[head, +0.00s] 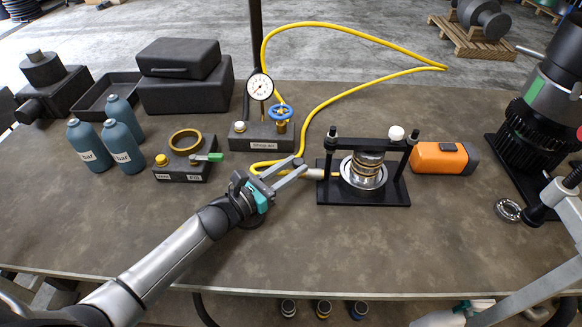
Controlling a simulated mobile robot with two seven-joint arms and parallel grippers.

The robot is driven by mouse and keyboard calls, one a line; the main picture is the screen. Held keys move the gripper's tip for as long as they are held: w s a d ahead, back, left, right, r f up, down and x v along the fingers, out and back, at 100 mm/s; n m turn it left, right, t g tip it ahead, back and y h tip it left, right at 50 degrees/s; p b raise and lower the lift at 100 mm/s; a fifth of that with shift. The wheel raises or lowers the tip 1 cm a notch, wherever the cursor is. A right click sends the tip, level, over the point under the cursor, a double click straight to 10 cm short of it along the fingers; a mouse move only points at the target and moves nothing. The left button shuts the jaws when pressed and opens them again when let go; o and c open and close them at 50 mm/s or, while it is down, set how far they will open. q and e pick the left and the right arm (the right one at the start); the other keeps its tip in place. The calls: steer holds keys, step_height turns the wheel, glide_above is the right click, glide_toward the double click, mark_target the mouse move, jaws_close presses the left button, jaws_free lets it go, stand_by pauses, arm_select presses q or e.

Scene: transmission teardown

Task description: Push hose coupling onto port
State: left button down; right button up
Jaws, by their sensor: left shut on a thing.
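My left gripper (302,169) reaches in from the left, low over the table, with its fingers at the end of the yellow hose (303,124). It is shut on the hose coupling (317,173), a small pale piece partly hidden by the fingers. The coupling points right, at the left side of the black fixture (330,189) that holds a ringed metal stack (368,167). The port is too small to make out, so I cannot tell whether the coupling touches it.
The hose loops behind the shop air block (262,143), which has a gauge (260,86) and blue valve wheel (279,112). An orange block (440,158) sits right of the fixture. A ring stand (185,165) and blue bottles (122,147) stand left. The front middle table is clear.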

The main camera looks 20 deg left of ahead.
arm_select(q)
steer(key=shift+d, duration=0.1)
steer(key=d, duration=0.2)
steer(key=shift+w+d+b, duration=0.3)
steer(key=shift+w+b, duration=0.05)
steer(key=shift+b, duration=0.05)
steer(key=c, duration=1)
jaws_free()
steer(key=o, duration=0.4)
steer(key=shift+s, duration=0.1)
steer(key=shift+s+a, duration=0.25)
steer(key=shift+s, duration=0.05)
steer(key=b+v, duration=0.1)
steer(key=v, duration=1.3)
steer(key=shift+s, duration=0.15)
